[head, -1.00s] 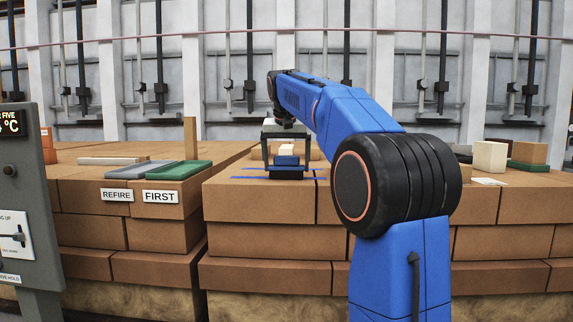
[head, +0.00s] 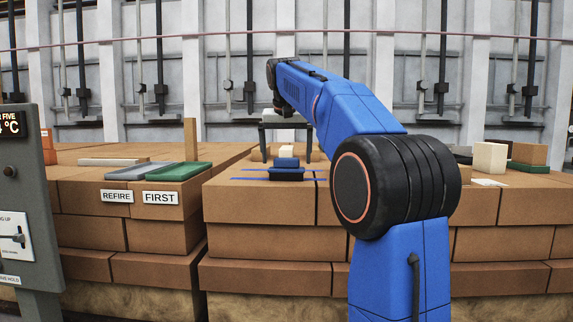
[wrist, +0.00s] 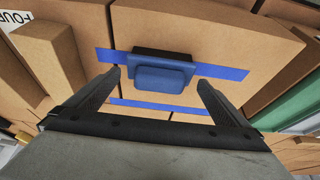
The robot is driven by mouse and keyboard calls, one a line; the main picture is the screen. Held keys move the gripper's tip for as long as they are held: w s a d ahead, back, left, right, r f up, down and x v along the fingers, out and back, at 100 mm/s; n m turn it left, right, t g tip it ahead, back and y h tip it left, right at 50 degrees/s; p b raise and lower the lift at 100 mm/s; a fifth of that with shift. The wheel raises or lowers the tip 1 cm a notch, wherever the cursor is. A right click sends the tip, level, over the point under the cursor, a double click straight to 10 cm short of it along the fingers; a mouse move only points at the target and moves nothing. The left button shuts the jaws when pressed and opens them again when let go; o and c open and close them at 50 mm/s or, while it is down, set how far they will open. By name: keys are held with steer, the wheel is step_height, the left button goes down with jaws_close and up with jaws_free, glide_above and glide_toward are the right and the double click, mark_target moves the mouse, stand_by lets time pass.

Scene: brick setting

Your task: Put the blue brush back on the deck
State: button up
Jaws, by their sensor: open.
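The blue brush (head: 287,163) has a blue handle on top and a dark base, and rests on the brick deck (head: 255,205) between blue tape lines. In the wrist view the brush (wrist: 160,76) sits across the upper blue tape strip (wrist: 222,71), ahead of my fingertips. My gripper (head: 286,156) is open above the brush, with its two fingers spread wide. In the wrist view my gripper (wrist: 158,81) has nothing between its fingers, and the brush appears apart from both.
At left stand a green tray (head: 182,171) and a grey tray (head: 128,172) behind the FIRST and REFIRE labels. An upright brick (head: 190,140) stands behind them. A cream block (head: 489,156) and a tan block (head: 529,153) are at right. A control panel (head: 25,200) is at far left.

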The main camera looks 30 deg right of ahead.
steer(key=v, duration=0.8)
steer(key=shift+r, duration=0.15)
steer(key=shift+s, duration=0.1)
steer(key=s+a+f+n+y, duration=0.1)
steer(key=s+a+f, duration=0.4)
steer(key=s+f, duration=0.7)
steer(key=s+a+f+n, duration=0.3)
steer(key=s+a+f, duration=0.2)
steer(key=s+f, duration=0.6)
steer(key=s+a+f+n+t+y, duration=0.1)
steer(key=s+a+f, duration=0.4)
steer(key=s+f, duration=0.7)
step_height(320, 180, down, 10)
steer(key=shift+s+a+f+n+y, duration=0.2)
steer(key=shift+s+a+n+y, duration=0.15)
steer(key=shift+n, duration=0.55)
